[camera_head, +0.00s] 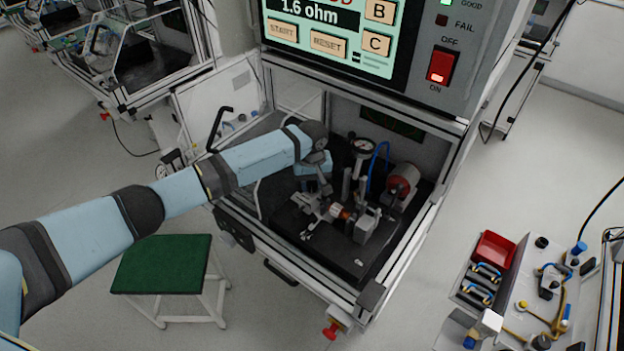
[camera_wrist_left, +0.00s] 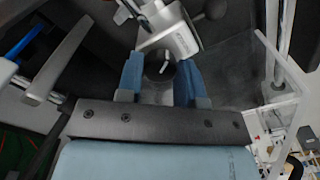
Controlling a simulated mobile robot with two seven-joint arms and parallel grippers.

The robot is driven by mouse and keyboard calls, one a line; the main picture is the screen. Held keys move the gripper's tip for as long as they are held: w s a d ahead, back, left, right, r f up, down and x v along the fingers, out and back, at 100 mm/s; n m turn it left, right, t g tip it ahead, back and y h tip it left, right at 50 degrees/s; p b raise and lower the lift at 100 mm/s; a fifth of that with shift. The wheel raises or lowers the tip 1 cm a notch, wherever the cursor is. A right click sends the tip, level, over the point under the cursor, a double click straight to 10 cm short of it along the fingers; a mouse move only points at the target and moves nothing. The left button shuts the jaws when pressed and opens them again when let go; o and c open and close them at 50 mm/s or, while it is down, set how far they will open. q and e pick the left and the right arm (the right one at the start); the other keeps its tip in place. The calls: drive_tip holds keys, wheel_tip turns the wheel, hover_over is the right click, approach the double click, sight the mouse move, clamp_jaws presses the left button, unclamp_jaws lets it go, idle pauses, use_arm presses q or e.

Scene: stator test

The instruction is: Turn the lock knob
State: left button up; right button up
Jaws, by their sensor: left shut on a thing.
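The lock knob (camera_wrist_left: 152,70) is a dark round piece in the left wrist view, with light marks beside it. It sits between the two blue fingers of my left gripper (camera_wrist_left: 158,80), which is shut on it. In the head view my left gripper (camera_head: 322,190) reaches down into the test station, over the fixture on the dark base plate (camera_head: 328,250). The gripper and wrist hide the knob there. A grey metal block (camera_wrist_left: 180,38) lies just beyond the fingertips in the left wrist view. My right gripper is not in view.
In the station, a pressure gauge (camera_head: 363,147), blue hose (camera_head: 378,165) and red-ended cylinder (camera_head: 400,187) stand near the gripper. The frame and the screen panel (camera_head: 330,45) above, reading 1.6 ohm, border the opening.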

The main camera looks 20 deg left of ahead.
use_arm(q)
drive_tip(key=m+p, duration=0.2)
drive_tip(key=shift+r+m, duration=0.2)
drive_tip(key=shift+m, duration=0.2)
drive_tip(key=m+p, duration=0.1)
drive_tip(key=m, duration=0.2)
drive_tip(key=shift+f+m, duration=0.1)
drive_tip(key=shift+m, duration=0.2)
drive_tip(key=m, duration=0.2)
drive_tip(key=shift+m+p, duration=0.3)
drive_tip(key=shift+p, duration=0.1)
drive_tip(key=m, duration=0.2)
drive_tip(key=shift+f+m, duration=0.1)
drive_tip(key=shift+m, duration=2)
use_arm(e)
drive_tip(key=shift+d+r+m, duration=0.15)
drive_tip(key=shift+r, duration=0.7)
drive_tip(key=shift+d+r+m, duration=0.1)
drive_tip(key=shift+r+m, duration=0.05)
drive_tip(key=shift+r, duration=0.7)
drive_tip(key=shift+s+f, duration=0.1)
use_arm(q)
drive_tip(key=o, duration=0.9)
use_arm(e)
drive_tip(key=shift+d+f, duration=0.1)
